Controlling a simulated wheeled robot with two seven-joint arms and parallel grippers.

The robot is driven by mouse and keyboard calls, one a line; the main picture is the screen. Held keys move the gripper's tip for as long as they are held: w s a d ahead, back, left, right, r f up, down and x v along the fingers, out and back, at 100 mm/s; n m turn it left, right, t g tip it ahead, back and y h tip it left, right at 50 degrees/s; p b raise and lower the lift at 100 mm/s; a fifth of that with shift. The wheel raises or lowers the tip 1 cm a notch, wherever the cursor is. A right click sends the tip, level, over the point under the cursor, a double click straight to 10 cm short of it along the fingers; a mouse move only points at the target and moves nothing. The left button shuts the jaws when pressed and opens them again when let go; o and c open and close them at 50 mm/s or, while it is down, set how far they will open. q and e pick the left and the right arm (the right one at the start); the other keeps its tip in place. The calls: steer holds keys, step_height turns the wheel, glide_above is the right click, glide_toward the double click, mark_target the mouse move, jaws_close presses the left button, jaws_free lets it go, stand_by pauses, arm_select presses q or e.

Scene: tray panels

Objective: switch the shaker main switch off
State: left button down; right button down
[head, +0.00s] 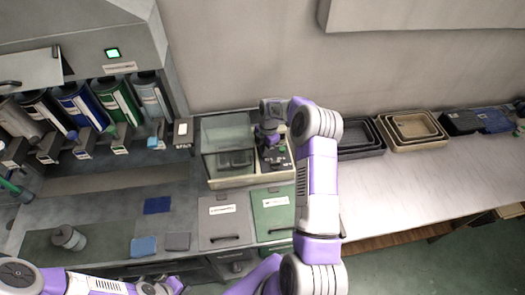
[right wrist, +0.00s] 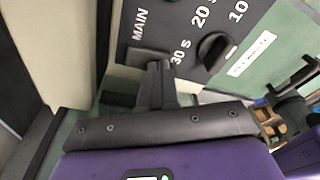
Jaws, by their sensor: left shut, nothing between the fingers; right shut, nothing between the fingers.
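The shaker (head: 208,168) is a glass-sided box against the wall in the head view, with a dark control panel (head: 278,168) on its right side. In the right wrist view the panel (right wrist: 262,22) carries the label MAIN and a black main switch (right wrist: 143,57) beside it. My right gripper (right wrist: 160,68) is shut and empty, its fingertips at the right end of that switch. I cannot tell whether they touch or which way the switch is set. In the head view my right gripper (head: 270,138) is over the panel. My left gripper (head: 163,286) is shut at the bottom edge.
A black timer knob (right wrist: 215,50) with marks in seconds sits close right of the main switch. Nested trays (head: 415,130) stand right of the shaker. Several coloured canisters (head: 78,108) stand at the left. The right part of the counter (head: 400,188) is clear.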

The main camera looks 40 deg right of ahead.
step_height(320, 180, up, 6)
steer(key=p, duration=0.2)
steer(key=shift+r+p, duration=0.25)
steer(key=shift+p, duration=0.15)
stand_by(0.5)
